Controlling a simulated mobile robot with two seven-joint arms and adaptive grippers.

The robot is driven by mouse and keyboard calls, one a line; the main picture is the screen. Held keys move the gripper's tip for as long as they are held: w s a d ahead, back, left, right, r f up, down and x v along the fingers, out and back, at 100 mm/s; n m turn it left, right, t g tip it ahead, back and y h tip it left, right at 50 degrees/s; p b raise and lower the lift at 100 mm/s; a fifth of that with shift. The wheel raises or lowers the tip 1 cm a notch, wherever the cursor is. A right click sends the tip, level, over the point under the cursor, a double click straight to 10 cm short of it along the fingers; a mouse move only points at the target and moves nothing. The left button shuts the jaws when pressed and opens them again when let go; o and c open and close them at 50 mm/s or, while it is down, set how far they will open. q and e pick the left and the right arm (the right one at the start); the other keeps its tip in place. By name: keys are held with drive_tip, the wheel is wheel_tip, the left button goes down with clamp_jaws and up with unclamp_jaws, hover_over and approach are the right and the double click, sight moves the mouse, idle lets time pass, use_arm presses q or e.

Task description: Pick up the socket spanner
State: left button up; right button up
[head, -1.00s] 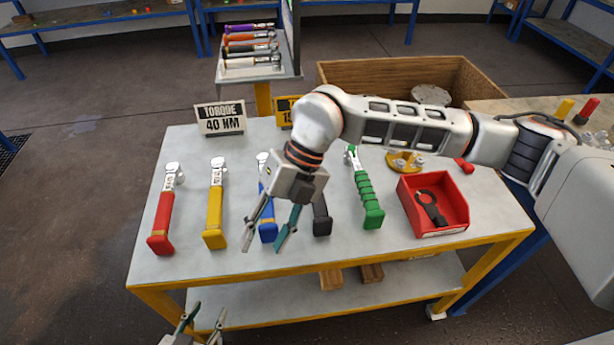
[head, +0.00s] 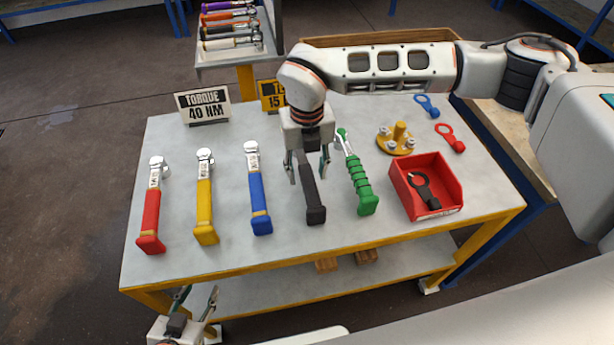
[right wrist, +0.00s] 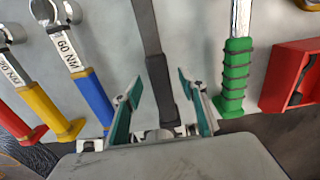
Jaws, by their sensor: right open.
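A black-handled tool (head: 313,202) lies on the bench, its grey shaft showing in the right wrist view (right wrist: 145,28); its head is hidden under my right arm in the head view. It looks like the socket spanner, but its head is not visible to confirm this. My right gripper (head: 308,177) is open, pointing down, with one finger on each side of this tool. In the right wrist view the gripper (right wrist: 160,82) has the black handle between its fingers, apart from both. My left gripper (head: 197,296) is open and empty, low in front of the bench.
Red (head: 152,215), yellow (head: 206,208) and blue (head: 259,202) torque wrenches lie left of the black tool. A green-handled tool (head: 361,188) lies close on its right. Further right are a red bin (head: 445,177) and a yellow flanged piece (head: 394,142). Signs (head: 203,106) stand behind.

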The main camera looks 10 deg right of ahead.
drive_tip(key=shift+f, duration=0.75)
clamp_jaws()
drive_tip(key=shift+r, duration=0.1)
